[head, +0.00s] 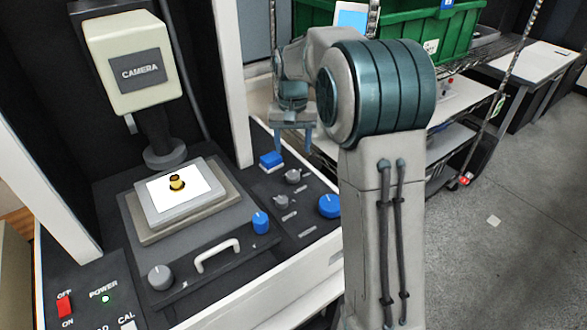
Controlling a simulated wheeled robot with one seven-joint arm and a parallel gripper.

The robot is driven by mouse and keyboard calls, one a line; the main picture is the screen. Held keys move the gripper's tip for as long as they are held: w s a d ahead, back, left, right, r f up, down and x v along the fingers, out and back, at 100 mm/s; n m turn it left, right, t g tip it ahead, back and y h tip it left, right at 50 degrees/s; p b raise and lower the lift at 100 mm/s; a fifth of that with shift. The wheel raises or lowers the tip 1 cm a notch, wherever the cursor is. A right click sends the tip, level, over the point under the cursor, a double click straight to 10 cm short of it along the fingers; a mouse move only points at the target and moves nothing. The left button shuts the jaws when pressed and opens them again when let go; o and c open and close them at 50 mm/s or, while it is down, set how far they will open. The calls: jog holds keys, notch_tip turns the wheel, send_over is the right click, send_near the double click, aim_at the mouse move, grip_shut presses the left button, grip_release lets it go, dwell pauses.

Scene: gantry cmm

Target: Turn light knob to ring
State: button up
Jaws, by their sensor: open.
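My gripper (293,140) hangs above the right-hand control panel in the head view, fingers pointing down. Its two fingers are apart with nothing seen between them. Below it on the black panel is a small grey knob (293,176) with a pointed shape. Small labels sit around and below this knob, too small to read, so I cannot confirm which is the light knob or which mark is ring. The gripper appears apart from the knob. A large blue round knob (330,206) stands lower right, partly beside my arm.
A stage (150,232) with a lit plate and brass part sits under a camera head (138,68). A white handle (217,255), blue knob (260,222) and grey knob (160,277) are in front.

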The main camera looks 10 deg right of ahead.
aim_at(293, 173)
notch_tip(293, 173, down, 9)
jog(key=shift+f+p, duration=0.1)
jog(key=shift+p, duration=0.2)
jog(key=c, duration=1)
